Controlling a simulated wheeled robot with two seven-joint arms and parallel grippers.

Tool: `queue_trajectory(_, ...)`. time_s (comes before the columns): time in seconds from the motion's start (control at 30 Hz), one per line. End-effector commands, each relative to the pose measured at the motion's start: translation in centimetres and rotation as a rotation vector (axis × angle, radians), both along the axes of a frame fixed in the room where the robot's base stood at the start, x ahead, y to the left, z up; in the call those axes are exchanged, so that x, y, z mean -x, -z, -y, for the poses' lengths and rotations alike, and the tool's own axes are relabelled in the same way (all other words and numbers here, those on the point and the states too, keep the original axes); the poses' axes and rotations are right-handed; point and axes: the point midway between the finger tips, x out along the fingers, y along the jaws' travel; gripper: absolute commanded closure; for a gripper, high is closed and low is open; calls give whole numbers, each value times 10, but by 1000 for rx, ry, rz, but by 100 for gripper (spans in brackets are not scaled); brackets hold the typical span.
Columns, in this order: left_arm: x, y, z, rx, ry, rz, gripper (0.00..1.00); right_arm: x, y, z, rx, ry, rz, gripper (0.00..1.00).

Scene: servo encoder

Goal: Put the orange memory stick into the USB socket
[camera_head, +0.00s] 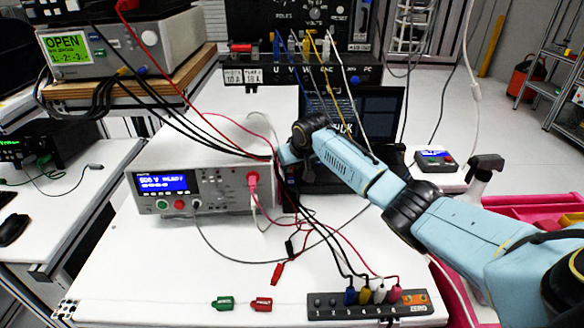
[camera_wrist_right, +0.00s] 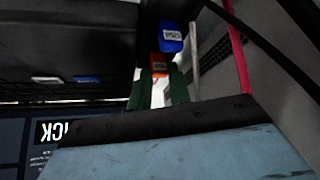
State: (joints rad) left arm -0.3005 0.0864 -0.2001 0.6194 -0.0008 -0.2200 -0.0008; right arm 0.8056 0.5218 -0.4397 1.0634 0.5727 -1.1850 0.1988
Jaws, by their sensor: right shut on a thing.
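The orange memory stick (camera_wrist_right: 159,65) shows in the right wrist view, with a pale label, between the green fingertips of my right gripper (camera_wrist_right: 159,84). The gripper is shut on it. A blue labelled block (camera_wrist_right: 171,37) shows just beyond the stick; I cannot tell whether they touch. In the head view my right gripper is mostly hidden by its own wrist, beside the left edge of the laptop (camera_head: 382,105). Two small pieces, one white (camera_wrist_right: 47,79) and one blue (camera_wrist_right: 87,79), sit on a dark edge at left; I cannot tell which is the USB socket. My left gripper is out of view.
A grey tester (camera_head: 205,180) stands left of my right arm, with red and black leads running close by. A terminal strip (camera_head: 325,312) lies at the table's front edge. Green (camera_head: 222,303) and red (camera_head: 261,304) tags lie on clear white table.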

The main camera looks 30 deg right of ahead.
Motion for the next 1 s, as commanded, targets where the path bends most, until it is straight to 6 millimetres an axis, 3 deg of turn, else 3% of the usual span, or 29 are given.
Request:
queue_trajectory(0.37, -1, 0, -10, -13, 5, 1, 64, 0, 4, 0, 0, 0, 1, 100)
queue_trajectory(0.4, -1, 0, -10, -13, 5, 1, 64, 0, 3, 0, 0, 0, 1, 75)
queue_trajectory(0.53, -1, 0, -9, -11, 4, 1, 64, 0, 3, 0, 0, 0, 1, 59)
queue_trajectory(0.83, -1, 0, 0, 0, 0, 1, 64, 0, 2, 0, 0, 0, 2, 59)
queue_trajectory(1.0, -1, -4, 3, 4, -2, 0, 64, 5, -10, 0, 1, -1, 2, 59)
